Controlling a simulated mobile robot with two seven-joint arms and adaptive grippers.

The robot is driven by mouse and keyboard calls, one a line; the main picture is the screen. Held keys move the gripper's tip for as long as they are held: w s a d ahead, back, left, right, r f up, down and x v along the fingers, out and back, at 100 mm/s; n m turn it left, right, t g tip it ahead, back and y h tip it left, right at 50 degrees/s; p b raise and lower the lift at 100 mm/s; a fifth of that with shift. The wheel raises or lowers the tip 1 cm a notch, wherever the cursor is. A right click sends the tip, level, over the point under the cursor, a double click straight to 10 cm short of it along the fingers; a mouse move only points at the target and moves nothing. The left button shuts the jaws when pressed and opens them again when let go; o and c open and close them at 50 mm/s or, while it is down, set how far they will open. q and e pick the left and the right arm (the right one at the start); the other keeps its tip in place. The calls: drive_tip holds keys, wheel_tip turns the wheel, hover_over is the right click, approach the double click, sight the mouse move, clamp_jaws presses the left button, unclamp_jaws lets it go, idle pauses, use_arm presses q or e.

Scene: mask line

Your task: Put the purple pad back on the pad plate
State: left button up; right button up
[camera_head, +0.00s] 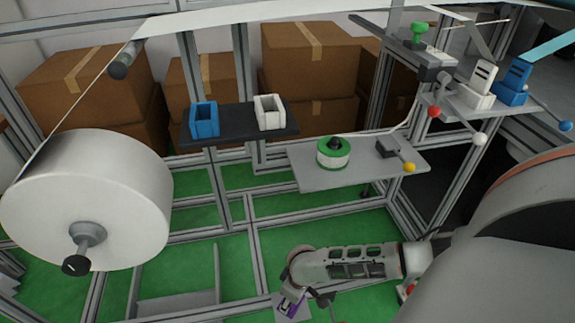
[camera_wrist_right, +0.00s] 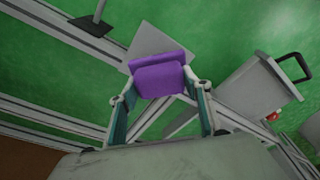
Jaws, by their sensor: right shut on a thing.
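My right gripper (camera_head: 291,303) is low in the head view, at the end of my arm coming in from the right. It is shut on the purple pad (camera_head: 293,309). In the right wrist view the pad (camera_wrist_right: 160,78) sits between the tips of the two fingers (camera_wrist_right: 161,90). A light grey square plate (camera_wrist_right: 155,38), probably the pad plate, lies just beyond the pad there. It also shows partly behind the gripper in the head view (camera_head: 319,311). I cannot tell whether the pad touches it. My left gripper is not in view.
A large white roll (camera_head: 95,190) stands at the left. A dark shelf (camera_head: 240,139) holds a blue and a white holder. A grey shelf (camera_head: 310,176) carries a green-and-white spool (camera_head: 334,153). A grey tray-like part with a black handle (camera_wrist_right: 258,95) is right of the plate.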

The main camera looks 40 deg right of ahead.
sight(292, 305)
drive_tip(key=f, duration=0.1)
drive_tip(key=f+b, duration=0.2)
drive_tip(key=f, duration=0.1)
drive_tip(key=shift+s+f, duration=0.1)
drive_tip(key=shift+s, duration=0.25)
drive_tip(key=shift+w+f, duration=0.1)
drive_tip(key=shift+f, duration=0.1)
drive_tip(key=shift+w+r, duration=0.25)
drive_tip(key=shift+r, duration=0.05)
drive_tip(key=shift+f, duration=0.25)
drive_tip(key=o, duration=1.1)
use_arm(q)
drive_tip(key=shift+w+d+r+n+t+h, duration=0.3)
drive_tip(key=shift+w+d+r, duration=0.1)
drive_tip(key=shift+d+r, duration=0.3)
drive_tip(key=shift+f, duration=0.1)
use_arm(e)
drive_tip(key=shift+r, duration=0.1)
